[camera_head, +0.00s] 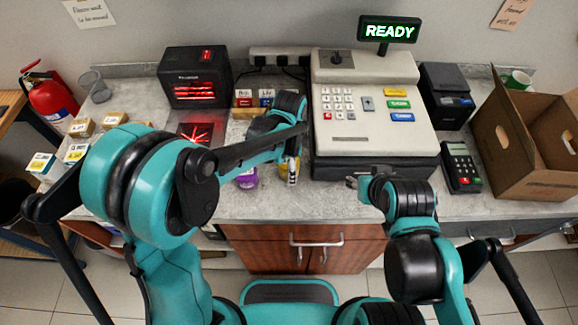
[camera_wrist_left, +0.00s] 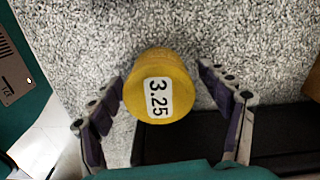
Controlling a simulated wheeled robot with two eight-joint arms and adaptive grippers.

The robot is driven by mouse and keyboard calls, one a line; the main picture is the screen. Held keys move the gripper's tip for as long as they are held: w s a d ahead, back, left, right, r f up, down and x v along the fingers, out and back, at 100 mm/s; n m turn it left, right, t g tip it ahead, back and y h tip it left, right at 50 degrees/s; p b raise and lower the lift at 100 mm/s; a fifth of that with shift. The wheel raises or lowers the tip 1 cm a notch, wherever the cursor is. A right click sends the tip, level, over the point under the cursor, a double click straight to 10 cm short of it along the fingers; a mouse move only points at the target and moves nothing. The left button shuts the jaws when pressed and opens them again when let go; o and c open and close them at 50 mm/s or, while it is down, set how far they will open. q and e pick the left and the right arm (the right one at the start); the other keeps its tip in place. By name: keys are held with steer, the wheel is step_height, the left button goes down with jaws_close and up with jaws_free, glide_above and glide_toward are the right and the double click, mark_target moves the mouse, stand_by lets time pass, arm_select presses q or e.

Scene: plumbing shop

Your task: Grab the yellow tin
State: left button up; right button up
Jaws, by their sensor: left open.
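The yellow tin (camera_wrist_left: 177,70) shows in the left wrist view from above, with a white "3.25" label on its round top. It stands on the speckled grey counter. My left gripper (camera_wrist_left: 160,77) is open, with one finger on each side of the tin and visible gaps between. In the head view my left gripper (camera_head: 291,170) is over the counter, left of the cash register, and largely hides the tin. My right gripper (camera_head: 353,183) is in front of the register near the counter's front edge, small and partly hidden by its wrist.
The cash register (camera_head: 366,100) stands right of the left gripper. A purple tin (camera_head: 246,179) is close on its left. A scanner (camera_head: 195,78), small boxes (camera_head: 82,127), a card terminal (camera_head: 461,167) and a cardboard box (camera_head: 525,145) are also on the counter (camera_head: 325,205).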

arm_select(q)
steer(key=c, duration=1.4)
steer(key=shift+o, duration=0.2)
steer(key=shift+r, duration=0.1)
